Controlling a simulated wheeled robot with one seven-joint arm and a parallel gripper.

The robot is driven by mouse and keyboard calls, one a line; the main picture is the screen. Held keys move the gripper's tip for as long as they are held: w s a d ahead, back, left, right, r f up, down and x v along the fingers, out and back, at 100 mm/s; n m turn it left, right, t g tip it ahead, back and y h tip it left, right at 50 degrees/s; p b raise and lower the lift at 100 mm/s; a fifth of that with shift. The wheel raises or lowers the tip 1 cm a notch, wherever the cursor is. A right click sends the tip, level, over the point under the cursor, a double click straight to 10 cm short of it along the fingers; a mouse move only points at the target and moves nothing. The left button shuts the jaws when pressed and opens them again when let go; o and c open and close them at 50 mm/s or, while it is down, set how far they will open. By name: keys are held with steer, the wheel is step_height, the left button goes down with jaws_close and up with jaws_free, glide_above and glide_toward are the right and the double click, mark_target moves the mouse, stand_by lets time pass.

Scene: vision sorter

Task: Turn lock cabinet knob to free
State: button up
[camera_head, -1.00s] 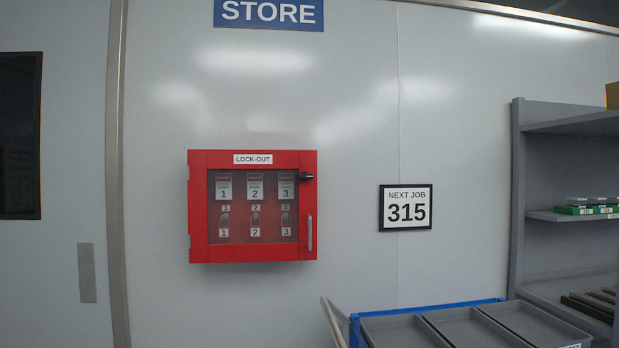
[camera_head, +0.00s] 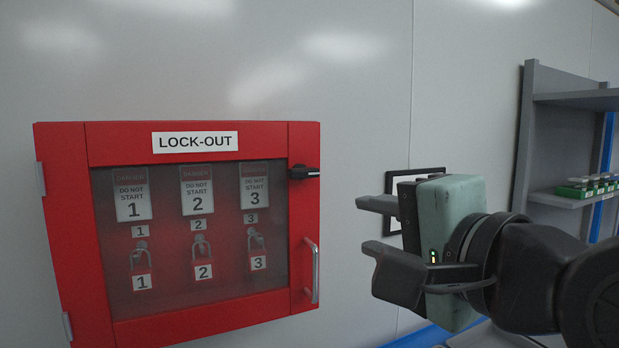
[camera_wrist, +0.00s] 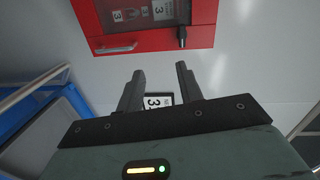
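The red lock-out cabinet (camera_head: 100,326) hangs on the wall at the left of the head view, its clear-windowed door closed. Its black knob (camera_head: 304,172) is at the door's upper right, pointing sideways to the right. In the wrist view the cabinet (camera_wrist: 150,42) is at the top, and the knob (camera_wrist: 181,37) is just beyond the right fingertip. My gripper (camera_head: 370,228) is to the right of the cabinet and below the knob's level, apart from both. Its two fingers are spread with nothing between them; they also show open in the wrist view (camera_wrist: 159,70).
A silver door handle (camera_head: 312,270) stands below the knob. Padlocks and tags hang behind the window. My gripper partly hides the black-framed job sign (camera_head: 432,172). A grey shelf unit (camera_head: 540,130) stands at right. A blue-edged cart (camera_head: 425,338) is low in front.

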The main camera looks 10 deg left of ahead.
step_height(320, 180, up, 3)
steer(key=m+t, duration=0.1)
steer(key=m, duration=0.1)
steer(key=p, duration=0.6)
glide_toward(306, 174)
steer(key=x, duration=0.9)
steer(key=shift+w+a, duration=0.1)
steer(key=shift+w, duration=0.05)
jaws_close()
